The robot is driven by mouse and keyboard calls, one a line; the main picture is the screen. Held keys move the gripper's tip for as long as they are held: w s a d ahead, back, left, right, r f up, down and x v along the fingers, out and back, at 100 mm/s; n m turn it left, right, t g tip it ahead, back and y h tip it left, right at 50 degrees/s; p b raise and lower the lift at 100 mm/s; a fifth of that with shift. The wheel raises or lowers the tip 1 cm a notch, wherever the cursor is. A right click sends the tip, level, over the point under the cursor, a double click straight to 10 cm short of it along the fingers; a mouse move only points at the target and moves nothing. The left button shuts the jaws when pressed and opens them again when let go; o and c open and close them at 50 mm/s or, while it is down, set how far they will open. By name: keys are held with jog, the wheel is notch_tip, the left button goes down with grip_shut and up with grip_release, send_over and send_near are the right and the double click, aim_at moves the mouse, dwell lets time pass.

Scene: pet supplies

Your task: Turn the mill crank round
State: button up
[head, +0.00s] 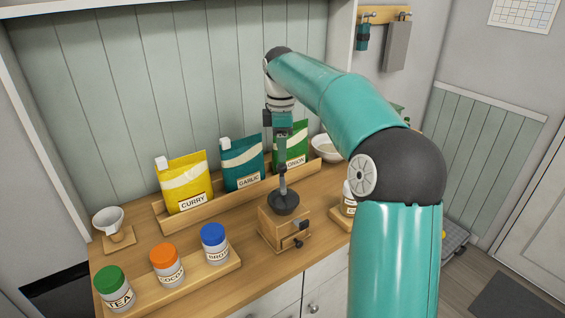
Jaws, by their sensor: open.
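The mill (272,229) is a small wooden box with a dark bowl-shaped top (284,206) on the counter, right of the middle. A dark knob shows on its front. My gripper (283,168) points straight down above the mill's top, with its tips close over the bowl. The jaws are open, though they look narrow from here. A dark upright part rises from the bowl just under the tips. The crank arm is hard to make out, and I cannot tell whether the tips touch it.
Curry (184,184), garlic (243,164) and onion (292,146) pouches stand on a wooden rack behind. Tea (113,288), cocoa (166,265) and blue-lidded (214,243) jars stand front left. A white bowl (325,148) and another jar (349,200) are right, partly behind my arm.

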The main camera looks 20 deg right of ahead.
aim_at(282, 165)
jog(key=shift+f, duration=2.75)
grip_shut()
